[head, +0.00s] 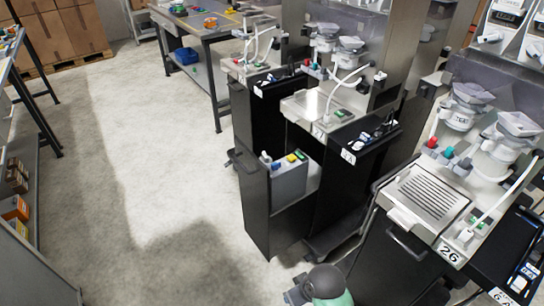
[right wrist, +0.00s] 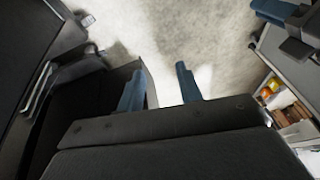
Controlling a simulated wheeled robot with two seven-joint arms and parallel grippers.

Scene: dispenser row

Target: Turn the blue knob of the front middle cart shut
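In the head view, a tall black pull-out cart (head: 257,205) stands out from the middle of the dispenser row. It holds a grey canister (head: 291,182) with small coloured parts on top: yellow, green, white and a small blue one (head: 276,166). I cannot tell whether the blue part is the knob or how it is turned. My right gripper (right wrist: 160,88) shows in the right wrist view with two blue fingers spread apart and nothing between them. Its left finger overlaps a dark panel edge, with pale floor beyond.
A workbench (head: 207,38) with a blue bin (head: 187,56) stands at the back. Shelving lines the left edge. The concrete floor (head: 150,150) between is clear.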

